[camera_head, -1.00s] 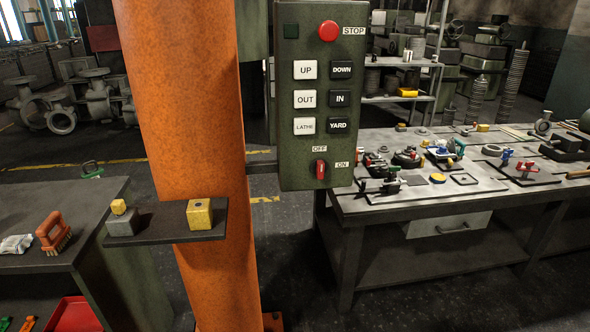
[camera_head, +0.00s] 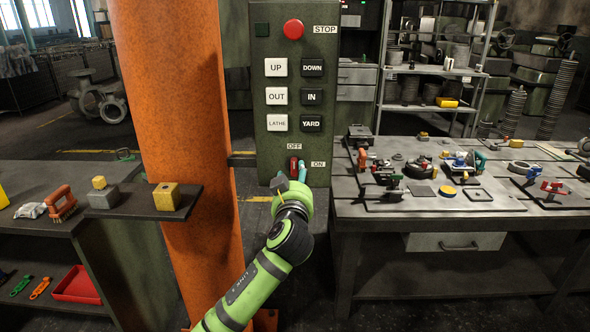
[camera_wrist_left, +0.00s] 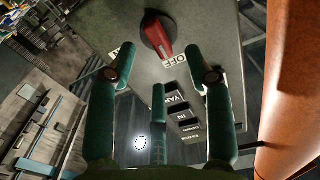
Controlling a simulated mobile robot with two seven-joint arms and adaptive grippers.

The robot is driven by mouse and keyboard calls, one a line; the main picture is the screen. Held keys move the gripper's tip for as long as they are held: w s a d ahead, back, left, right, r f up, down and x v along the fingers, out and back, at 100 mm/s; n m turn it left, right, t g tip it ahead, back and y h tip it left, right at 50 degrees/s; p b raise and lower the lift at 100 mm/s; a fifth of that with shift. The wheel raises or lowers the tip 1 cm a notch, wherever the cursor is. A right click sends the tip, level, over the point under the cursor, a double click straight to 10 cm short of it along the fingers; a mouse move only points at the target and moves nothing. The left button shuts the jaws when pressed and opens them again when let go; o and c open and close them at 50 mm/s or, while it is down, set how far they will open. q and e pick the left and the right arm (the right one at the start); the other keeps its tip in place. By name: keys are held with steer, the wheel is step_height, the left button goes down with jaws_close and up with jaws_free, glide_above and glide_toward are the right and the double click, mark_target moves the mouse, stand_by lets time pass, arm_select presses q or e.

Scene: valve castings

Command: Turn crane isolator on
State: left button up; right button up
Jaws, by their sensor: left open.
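The crane isolator is a red rotary knob (camera_head: 293,163) low on the green control box (camera_head: 262,120). Its handle stands upright, towards the OFF label (camera_head: 294,146); the ON label (camera_head: 318,164) is to its right. In the left wrist view, the red knob (camera_wrist_left: 160,38) also points to OFF. My left gripper (camera_head: 291,176) is at the knob and partly hides it in the head view. In the wrist view, my left gripper (camera_wrist_left: 158,75) is open, its green fingers spread below the knob with nothing between them. Whether any finger touches the knob cannot be told. My right gripper is not in view.
An orange column (camera_head: 175,100) stands left of the box, with a small shelf (camera_head: 135,203) bearing blocks in front of it. A workbench (camera_head: 420,210) with several fixtures is at the right. A red stop button (camera_head: 293,29) and several labelled buttons sit above the knob.

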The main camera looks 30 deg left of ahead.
mark_target(296, 168)
arm_select(q)
steer(key=shift+p+x, duration=0.3)
steer(key=shift+x, duration=1.8)
steer(key=shift+w+d, duration=0.1)
steer(key=shift+d, duration=0.05)
steer(key=shift+c, duration=0.4)
jaws_close()
